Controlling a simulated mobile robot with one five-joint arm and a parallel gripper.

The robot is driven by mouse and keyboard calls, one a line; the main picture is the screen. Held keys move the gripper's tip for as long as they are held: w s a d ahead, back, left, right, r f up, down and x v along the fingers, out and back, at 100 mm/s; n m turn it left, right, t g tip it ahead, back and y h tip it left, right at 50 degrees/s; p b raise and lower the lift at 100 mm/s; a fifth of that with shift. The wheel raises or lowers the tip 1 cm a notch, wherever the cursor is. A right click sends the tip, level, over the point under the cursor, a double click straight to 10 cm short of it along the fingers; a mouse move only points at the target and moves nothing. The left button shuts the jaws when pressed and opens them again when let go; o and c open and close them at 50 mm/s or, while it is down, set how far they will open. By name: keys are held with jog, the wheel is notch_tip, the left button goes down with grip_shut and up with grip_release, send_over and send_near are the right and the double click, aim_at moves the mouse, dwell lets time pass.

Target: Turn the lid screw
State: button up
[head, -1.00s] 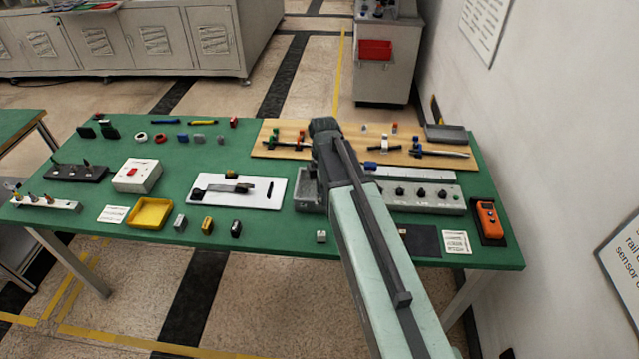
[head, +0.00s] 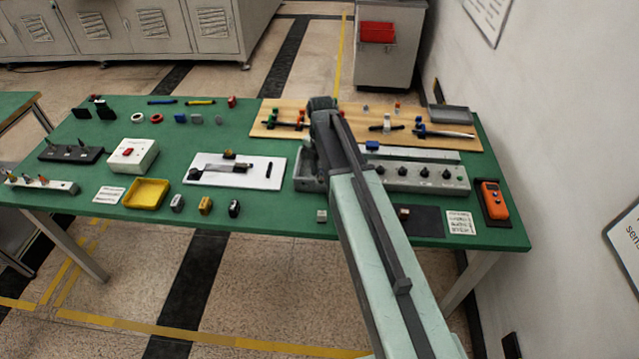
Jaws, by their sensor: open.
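My gripper (head: 322,106) is the dark end of my arm, above the table between the wooden board and a grey open tray (head: 306,183). Its jaws stand open, though the fingers are hard to make out against the dark wrist. A grey housing (head: 425,186) with several black knobs (head: 424,172) lies right of my arm. A pale strip (head: 430,155) and a blue block (head: 372,145) are behind it. I cannot tell which part is the lid screw; it is too small or hidden by my arm.
The green table (head: 285,218) carries a wooden board (head: 280,117) with clamped parts, a white board (head: 205,178), a yellow tray (head: 147,194), a white switch box (head: 134,155) and an orange device (head: 492,200). A wall (head: 560,130) stands close at right.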

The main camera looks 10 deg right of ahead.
jog(key=shift+f, duration=0.35)
